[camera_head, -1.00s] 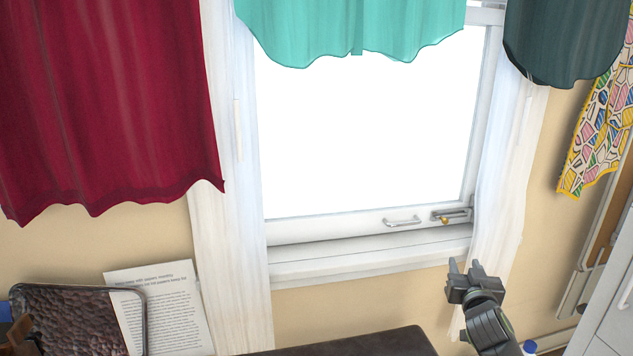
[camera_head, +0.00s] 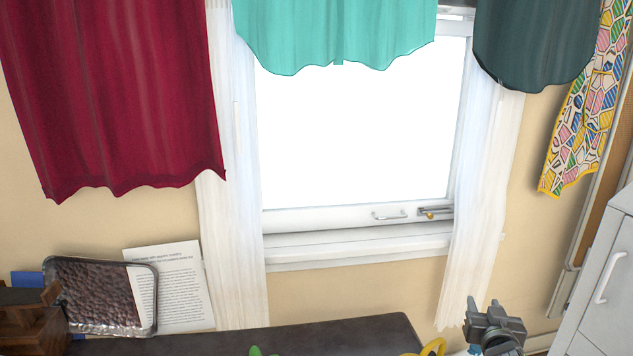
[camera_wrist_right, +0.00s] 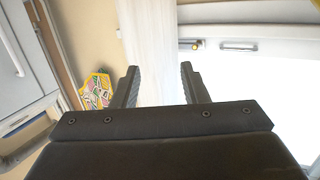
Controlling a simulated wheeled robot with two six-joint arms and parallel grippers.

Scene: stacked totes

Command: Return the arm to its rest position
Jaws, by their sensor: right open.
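My right gripper (camera_head: 493,312) is at the lower right of the head view, in front of the wall below the window's right curtain. Its two fingers point up and stand apart with nothing between them. The right wrist view also shows the open fingers (camera_wrist_right: 160,84), with the white curtain (camera_wrist_right: 150,45) behind the gap. My left gripper is not in the head view.
A dark counter (camera_head: 310,338) runs along the bottom, with a tray (camera_head: 100,297) and a paper sheet (camera_head: 178,285) at its left. A yellow ring-shaped thing (camera_head: 434,347) is near the gripper. A white cabinet (camera_head: 600,285) stands at the right. The window (camera_head: 350,140) is behind.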

